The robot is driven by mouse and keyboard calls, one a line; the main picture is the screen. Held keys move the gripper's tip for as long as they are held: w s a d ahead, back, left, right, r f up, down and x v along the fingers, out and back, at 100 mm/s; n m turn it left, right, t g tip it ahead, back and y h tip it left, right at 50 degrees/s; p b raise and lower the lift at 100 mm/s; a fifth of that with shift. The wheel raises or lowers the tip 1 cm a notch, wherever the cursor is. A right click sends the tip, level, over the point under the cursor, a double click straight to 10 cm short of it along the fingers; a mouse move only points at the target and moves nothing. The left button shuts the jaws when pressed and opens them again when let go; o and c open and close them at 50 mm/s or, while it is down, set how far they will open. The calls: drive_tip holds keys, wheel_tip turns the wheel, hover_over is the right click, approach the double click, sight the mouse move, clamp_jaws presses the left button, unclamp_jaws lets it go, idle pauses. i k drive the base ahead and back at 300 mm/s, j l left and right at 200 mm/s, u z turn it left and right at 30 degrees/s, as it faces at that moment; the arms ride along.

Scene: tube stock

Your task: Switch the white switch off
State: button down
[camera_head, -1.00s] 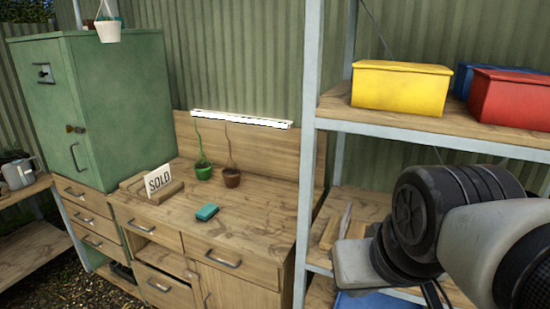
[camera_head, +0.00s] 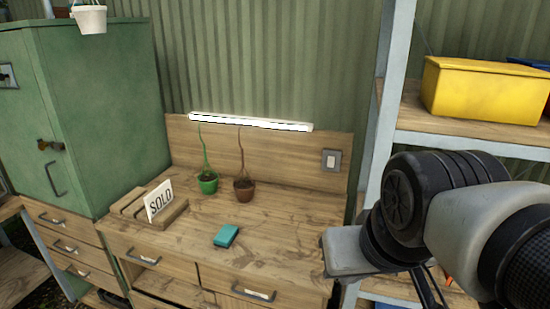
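The white switch (camera_head: 331,160) sits in a grey frame on the wooden backboard of the workbench, at its right end. It is small here, and I cannot tell which way its rocker is pressed. The strip lamp (camera_head: 250,122) along the top of the backboard glows white. My arm reaches in from the right edge, in front of the shelf post and to the lower right of the switch. My gripper's fingertips do not show.
A green cabinet (camera_head: 100,120) stands left. The shelf post (camera_head: 385,100) rises right of the switch; a yellow box (camera_head: 485,98) is on the shelf.

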sight(331, 163)
drive_tip(key=i+j, duration=0.15)
drive_tip(key=j, duration=0.15)
drive_tip(key=i+j+z, duration=0.1)
drive_tip(key=j, duration=0.25)
drive_tip(key=i+j, duration=0.2)
drive_tip(key=i+j+z, duration=0.1)
drive_tip(key=j, duration=0.35)
drive_tip(key=i+j, duration=0.2)
drive_tip(key=j, duration=0.15)
